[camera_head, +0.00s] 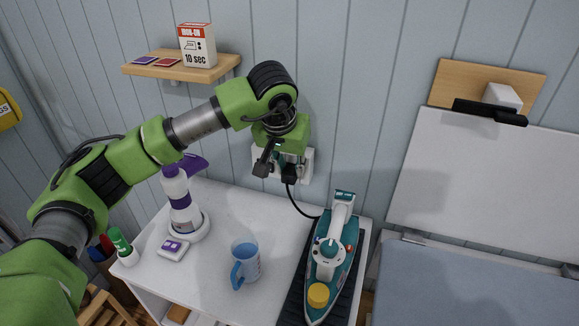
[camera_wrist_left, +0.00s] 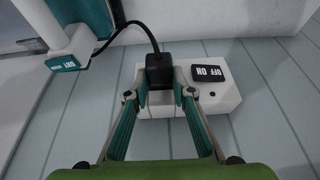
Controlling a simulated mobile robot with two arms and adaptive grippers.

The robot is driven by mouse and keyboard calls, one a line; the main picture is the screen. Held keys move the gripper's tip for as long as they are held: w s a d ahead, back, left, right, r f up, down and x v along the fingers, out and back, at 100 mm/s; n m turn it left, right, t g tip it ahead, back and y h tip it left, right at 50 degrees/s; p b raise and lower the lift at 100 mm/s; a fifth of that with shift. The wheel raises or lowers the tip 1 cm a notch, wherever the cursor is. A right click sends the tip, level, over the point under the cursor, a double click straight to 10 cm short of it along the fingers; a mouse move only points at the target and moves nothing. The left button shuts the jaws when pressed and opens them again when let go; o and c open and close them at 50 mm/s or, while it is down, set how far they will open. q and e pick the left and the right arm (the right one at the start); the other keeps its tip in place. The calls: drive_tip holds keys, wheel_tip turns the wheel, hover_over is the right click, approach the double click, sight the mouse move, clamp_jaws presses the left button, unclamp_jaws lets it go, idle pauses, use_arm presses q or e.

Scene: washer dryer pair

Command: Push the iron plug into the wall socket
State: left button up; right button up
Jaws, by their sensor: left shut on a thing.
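The iron plug (camera_wrist_left: 159,70) is black and sits between the fingertips of my left gripper (camera_wrist_left: 160,88), which is shut on it. In the head view the same gripper (camera_head: 279,168) is at the wall, partly hidden by my wrist. The white wall socket (camera_wrist_left: 218,90) has a black OFF/ON switch (camera_wrist_left: 208,73); in the head view the socket (camera_head: 307,166) shows behind the gripper. The plug overlaps the socket face, but I cannot tell whether its pins are in. A black cord runs from the plug to the teal and white iron (camera_head: 332,250). My right gripper is not in view.
A wooden shelf (camera_head: 178,68) is above left. A white board (camera_head: 490,185) stands at right.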

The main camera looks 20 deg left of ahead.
use_arm(q)
drive_tip(key=shift+w+a+r, duration=0.1)
drive_tip(key=shift+w+r, duration=0.45)
idle(0.5)
drive_tip(key=o, duration=1.1)
drive_tip(key=shift+w+a, duration=0.1)
drive_tip(key=shift+r, duration=0.3)
drive_tip(key=v, duration=0.3)
drive_tip(key=s+v, duration=0.1)
drive_tip(key=v, duration=0.6)
drive_tip(key=shift+s, duration=0.35)
